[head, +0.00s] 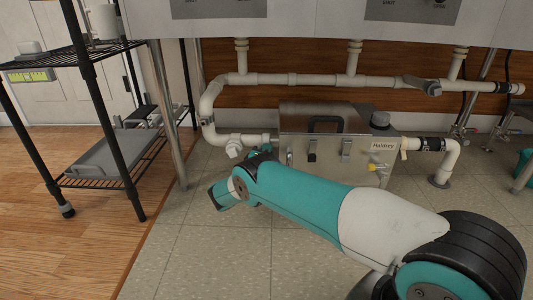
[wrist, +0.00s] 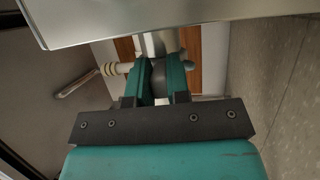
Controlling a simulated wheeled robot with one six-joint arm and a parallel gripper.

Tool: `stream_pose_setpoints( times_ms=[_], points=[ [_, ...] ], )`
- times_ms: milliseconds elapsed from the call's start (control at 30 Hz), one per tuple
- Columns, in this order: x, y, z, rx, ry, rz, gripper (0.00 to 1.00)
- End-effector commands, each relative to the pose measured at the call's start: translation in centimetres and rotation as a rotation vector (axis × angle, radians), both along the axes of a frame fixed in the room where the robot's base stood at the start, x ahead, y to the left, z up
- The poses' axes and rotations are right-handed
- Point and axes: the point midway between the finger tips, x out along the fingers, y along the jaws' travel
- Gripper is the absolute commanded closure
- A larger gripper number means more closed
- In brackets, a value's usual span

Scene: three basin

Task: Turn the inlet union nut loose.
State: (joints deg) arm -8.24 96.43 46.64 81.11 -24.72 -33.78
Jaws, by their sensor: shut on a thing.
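In the wrist view my gripper (wrist: 161,85) has its two teal fingers closed on a dark, rounded fitting, the union nut (wrist: 158,72), with one finger on each side of it. A pale pipe (wrist: 157,43) runs on beyond the fingers. In the head view my arm reaches to the left end of the steel box (head: 325,150), where a white pipe (head: 248,138) enters it. My fingers and the nut are largely hidden there behind my own arm. How far the nut is turned cannot be told.
The steel box's edge (wrist: 185,18) crosses the top of the wrist view, close above the fingers. A white valve piece (head: 234,149) hangs beside the pipe. A black wire shelf (head: 95,165) and a steel leg (head: 168,115) stand left. Tiled floor (head: 210,255) is clear in front.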

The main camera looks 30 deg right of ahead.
Motion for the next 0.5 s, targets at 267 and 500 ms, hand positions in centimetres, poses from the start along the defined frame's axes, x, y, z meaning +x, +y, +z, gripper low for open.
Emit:
stream_pose_setpoints(
  times_ms=[267,500],
  points=[
    [0.09,-0.05,-0.33,-0.031,-0.046,0.001,1.00],
    [0.11,-0.06,-0.31,-0.035,-0.053,0.001,1.00]
  ],
)
